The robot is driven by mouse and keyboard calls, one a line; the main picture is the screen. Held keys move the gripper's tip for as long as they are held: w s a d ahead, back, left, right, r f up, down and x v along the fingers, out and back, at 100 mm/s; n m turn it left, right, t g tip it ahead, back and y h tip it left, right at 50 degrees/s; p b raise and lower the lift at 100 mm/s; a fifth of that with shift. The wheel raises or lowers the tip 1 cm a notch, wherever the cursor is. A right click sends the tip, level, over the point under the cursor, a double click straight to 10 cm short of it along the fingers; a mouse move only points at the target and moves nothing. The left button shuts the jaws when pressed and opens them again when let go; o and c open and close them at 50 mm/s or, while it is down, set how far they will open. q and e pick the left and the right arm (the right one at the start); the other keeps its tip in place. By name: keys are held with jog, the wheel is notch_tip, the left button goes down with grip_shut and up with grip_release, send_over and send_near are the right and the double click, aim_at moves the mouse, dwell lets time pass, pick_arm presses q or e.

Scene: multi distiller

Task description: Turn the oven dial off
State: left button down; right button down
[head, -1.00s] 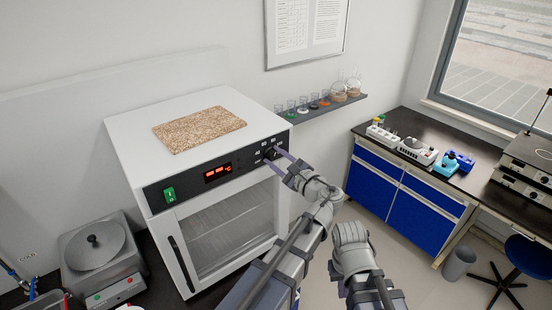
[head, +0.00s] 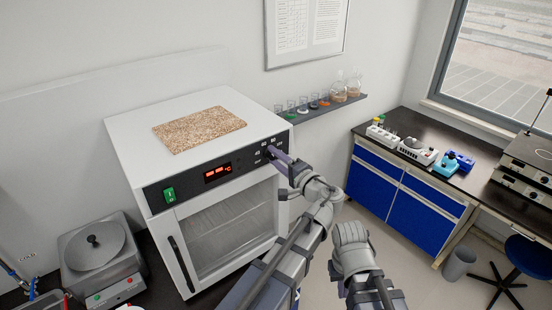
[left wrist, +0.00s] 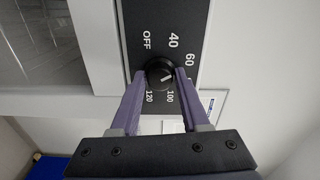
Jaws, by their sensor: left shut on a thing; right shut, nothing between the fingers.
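The oven (head: 205,185) stands at left centre, with a black control panel along its front top edge. Its black round dial (left wrist: 160,72) sits on the panel beside the marks OFF, 40, 60, 100 and 120. The dial's white pointer faces the right side, between 60 and 100 and away from OFF. My left gripper (head: 271,150) is shut on the dial, one finger on each side. It also shows in the left wrist view (left wrist: 160,78); its right finger covers part of the scale. My right gripper (head: 342,289) is low in the head view, apart from everything, partly hidden.
A brown speckled board (head: 199,129) lies on the oven top. The red display (head: 217,173) and green switch (head: 169,194) are on the panel. A wall shelf (head: 330,107) with glassware is behind my left arm.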

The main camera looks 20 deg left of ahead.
pick_arm(q)
jog(key=n, duration=0.4)
jog(key=shift+n, duration=0.3)
jog(key=n, duration=0.3)
jog(key=shift+n, duration=0.4)
jog(key=n, duration=0.4)
jog(key=shift+n, duration=2.1)
jog(key=shift+c, duration=2.2)
grip_release()
jog(key=shift+a, duration=0.1)
